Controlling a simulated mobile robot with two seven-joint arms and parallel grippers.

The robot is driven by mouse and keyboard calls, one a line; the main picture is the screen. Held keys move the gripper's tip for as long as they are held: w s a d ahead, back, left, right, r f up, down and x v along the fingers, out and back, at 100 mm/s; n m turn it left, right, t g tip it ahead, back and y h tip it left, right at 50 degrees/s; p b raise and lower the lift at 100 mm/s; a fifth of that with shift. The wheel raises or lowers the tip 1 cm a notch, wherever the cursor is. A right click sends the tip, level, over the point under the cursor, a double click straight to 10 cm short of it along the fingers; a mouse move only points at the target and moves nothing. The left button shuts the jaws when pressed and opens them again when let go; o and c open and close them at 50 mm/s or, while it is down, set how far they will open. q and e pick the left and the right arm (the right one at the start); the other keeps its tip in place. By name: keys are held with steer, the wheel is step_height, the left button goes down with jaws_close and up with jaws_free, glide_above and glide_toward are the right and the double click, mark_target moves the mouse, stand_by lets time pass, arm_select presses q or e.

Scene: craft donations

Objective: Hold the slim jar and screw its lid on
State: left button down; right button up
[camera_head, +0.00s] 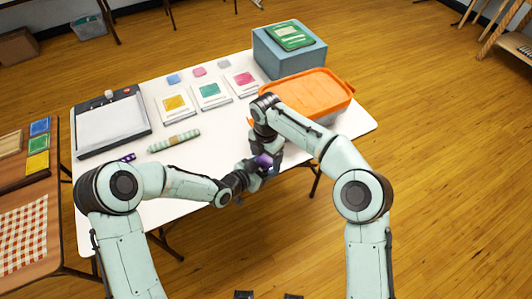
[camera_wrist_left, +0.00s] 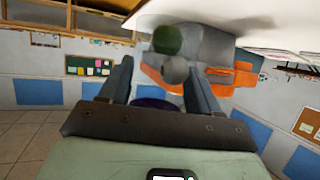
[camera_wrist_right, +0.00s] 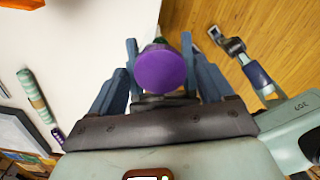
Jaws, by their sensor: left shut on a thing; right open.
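A purple round lid (camera_wrist_right: 160,70) shows face-on in the right wrist view, between the spread fingers of my right gripper (camera_wrist_right: 160,60). A little dark green shows behind its upper edge. In the head view the purple lid (camera_head: 263,160) is where the two grippers meet, in front of the table's near edge. My left gripper (camera_head: 242,180) comes in from the left and is shut on the slim jar, which is mostly hidden. In the left wrist view a dark purple edge (camera_wrist_left: 150,103) shows low between its fingers. I cannot tell whether the lid is seated on the jar.
The white table (camera_head: 215,155) holds an orange-lidded bin (camera_head: 305,92), a blue box (camera_head: 290,55) with a green card pack, several colour cards, a green patterned roll (camera_head: 174,141) and a paper trimmer (camera_head: 110,125). A brown side table (camera_head: 30,220) stands at the left.

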steer(key=c, duration=1.1)
steer(key=m, duration=0.9)
steer(key=shift+m, duration=0.4)
steer(key=o, duration=1.2)
steer(key=shift+r, duration=2.3)
